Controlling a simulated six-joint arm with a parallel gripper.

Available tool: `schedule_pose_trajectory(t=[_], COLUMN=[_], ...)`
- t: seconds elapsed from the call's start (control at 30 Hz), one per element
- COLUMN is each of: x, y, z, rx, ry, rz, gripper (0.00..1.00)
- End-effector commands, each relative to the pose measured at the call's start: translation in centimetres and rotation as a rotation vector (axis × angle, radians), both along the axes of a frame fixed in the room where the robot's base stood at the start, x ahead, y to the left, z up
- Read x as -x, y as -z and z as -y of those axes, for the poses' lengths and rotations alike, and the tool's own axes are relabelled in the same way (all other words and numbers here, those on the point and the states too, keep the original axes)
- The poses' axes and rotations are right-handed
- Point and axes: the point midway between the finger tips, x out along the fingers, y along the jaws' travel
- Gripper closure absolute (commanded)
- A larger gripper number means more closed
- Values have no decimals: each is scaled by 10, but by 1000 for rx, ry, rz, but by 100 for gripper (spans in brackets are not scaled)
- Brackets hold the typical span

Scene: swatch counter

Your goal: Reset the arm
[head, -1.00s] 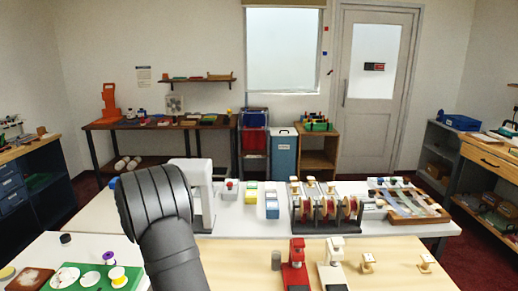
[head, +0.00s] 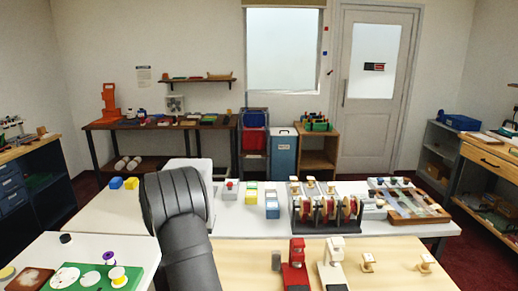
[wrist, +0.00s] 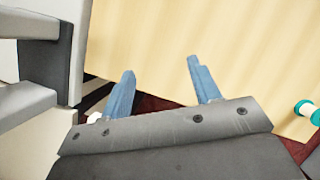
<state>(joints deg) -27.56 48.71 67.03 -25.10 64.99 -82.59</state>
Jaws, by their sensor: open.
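My gripper (wrist: 160,82) shows in the wrist view with its two blue fingers spread apart and nothing between them. Past the fingers lies the pale wooden tabletop (wrist: 250,50). In the head view my dark arm rises from the bottom edge and bends left of the middle, in front of a white machine (head: 185,164). The gripper itself is hidden in the head view.
A red stapler-like device (head: 294,268) and a white one (head: 333,265) stand on the wooden top. A spool rack (head: 328,212) and a swatch tray (head: 408,202) sit behind. A green mat (head: 92,280) with spools lies at left. A teal-ended spool (wrist: 306,109) shows in the wrist view.

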Motion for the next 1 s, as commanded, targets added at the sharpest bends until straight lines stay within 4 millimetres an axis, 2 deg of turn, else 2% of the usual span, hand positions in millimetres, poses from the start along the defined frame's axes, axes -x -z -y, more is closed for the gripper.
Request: schedule_pose_trajectory(t=[0.5,0.7,1.0], x=[9,11,12], y=[21,24,25], z=[65,77,79], rx=[-2,-1,-2], ry=[541,651,676], rz=[-2,-1,-1], gripper=[43,43,43])
